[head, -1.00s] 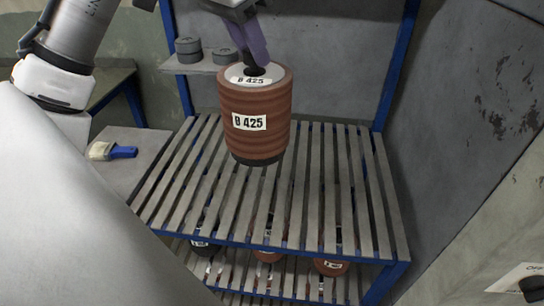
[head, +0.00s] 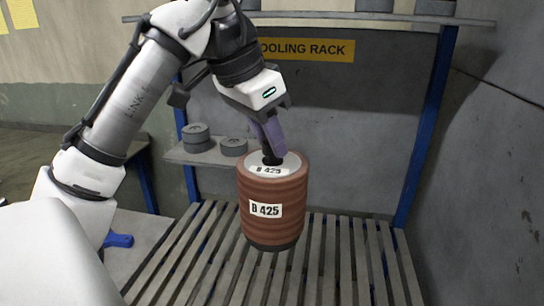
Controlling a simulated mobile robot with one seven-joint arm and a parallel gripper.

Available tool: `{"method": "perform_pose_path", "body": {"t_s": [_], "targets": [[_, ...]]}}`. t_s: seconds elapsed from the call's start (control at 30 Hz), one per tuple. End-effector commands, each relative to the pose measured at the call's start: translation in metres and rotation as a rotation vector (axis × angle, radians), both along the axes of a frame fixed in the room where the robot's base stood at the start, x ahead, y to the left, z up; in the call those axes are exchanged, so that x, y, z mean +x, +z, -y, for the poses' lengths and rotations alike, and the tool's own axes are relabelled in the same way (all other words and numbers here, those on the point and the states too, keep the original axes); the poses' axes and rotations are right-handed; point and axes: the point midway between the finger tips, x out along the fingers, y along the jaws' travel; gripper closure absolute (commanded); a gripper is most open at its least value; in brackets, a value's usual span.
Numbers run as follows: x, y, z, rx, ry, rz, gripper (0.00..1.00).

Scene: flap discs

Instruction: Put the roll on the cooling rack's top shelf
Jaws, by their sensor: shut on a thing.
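The roll (head: 272,225) is a reddish-brown ribbed cylinder with a pale top, a dark bottom rim and white labels reading B 425. It hangs upright from my gripper (head: 272,150), whose purple fingers are shut on the dark knob at its top centre. The cooling rack's slatted shelf (head: 325,265) lies below and behind the roll. The roll's base overlaps the slats in the picture; I cannot tell exactly how large the gap is. The shelf's front part is out of view. A yellow sign reading "OOLING RACK" (head: 315,50) is on the back panel.
Blue posts (head: 425,125) stand at the rack's sides. A small side ledge (head: 205,155) holds grey discs (head: 234,147) left of the roll. A higher ledge (head: 340,17) with grey items crosses the top. A blue-handled brush (head: 119,240) lies at left. The visible slats are bare.

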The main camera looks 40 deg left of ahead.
Motion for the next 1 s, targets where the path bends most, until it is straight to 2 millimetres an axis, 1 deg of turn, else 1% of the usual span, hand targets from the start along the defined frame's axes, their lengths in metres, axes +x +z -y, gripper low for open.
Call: {"method": "perform_pose_path", "body": {"t_s": [0.23, 0.4, 0.6, 0.8, 1.0], "targets": [[0.0, -0.047, 0.001, -0.002, -0.003, 0.005, 1.0], [0.0, -0.088, 0.0, 0.001, 0.002, 0.004, 1.0], [0.0, -0.119, 0.0, 0.002, 0.003, 0.004, 1.0], [0.0, -0.14, 0.0, 0.002, 0.002, 0.005, 1.0], [0.0, -0.145, 0.001, 0.002, 0.0, 0.005, 1.0]]}}
